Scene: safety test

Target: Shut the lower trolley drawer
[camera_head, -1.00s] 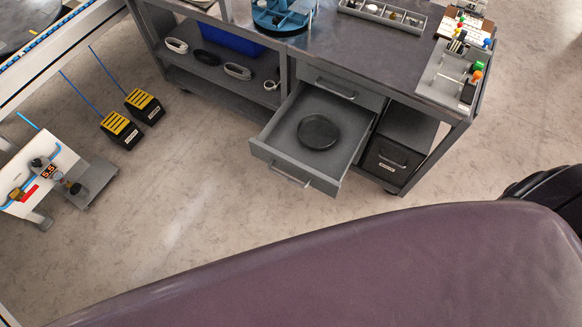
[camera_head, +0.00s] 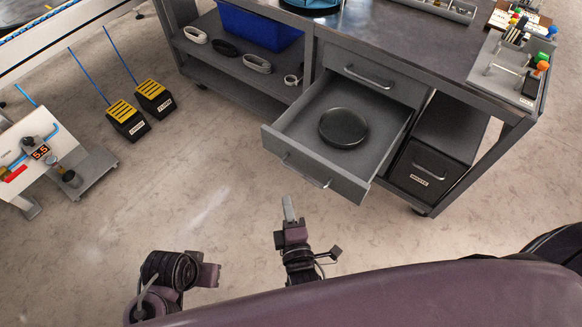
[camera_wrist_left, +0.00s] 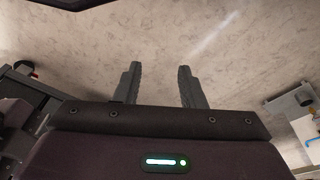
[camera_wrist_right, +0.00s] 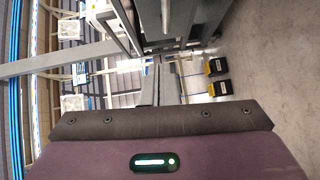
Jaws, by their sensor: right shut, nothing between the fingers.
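The lower trolley drawer (camera_head: 305,150) is pulled out in the head view, below a shut upper drawer (camera_head: 365,70). A dark round disc (camera_head: 343,127) lies in it. A bar handle (camera_head: 306,172) is on its front. My right gripper (camera_head: 288,203) is shut and empty, in front of the drawer front and below the handle in the picture, with floor showing between. Its fingers are together in the right wrist view (camera_wrist_right: 158,85). My left gripper (camera_wrist_left: 158,80) is open and empty over the floor in the left wrist view; its fingers are not clear in the head view.
A dark labelled box (camera_head: 427,168) stands in the trolley's right bay. A blue bin (camera_head: 262,25) sits on the left shelf. Two black-and-yellow pedals (camera_head: 128,120) and a white panel stand (camera_head: 40,155) are on the left. Floor before the drawer is clear.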

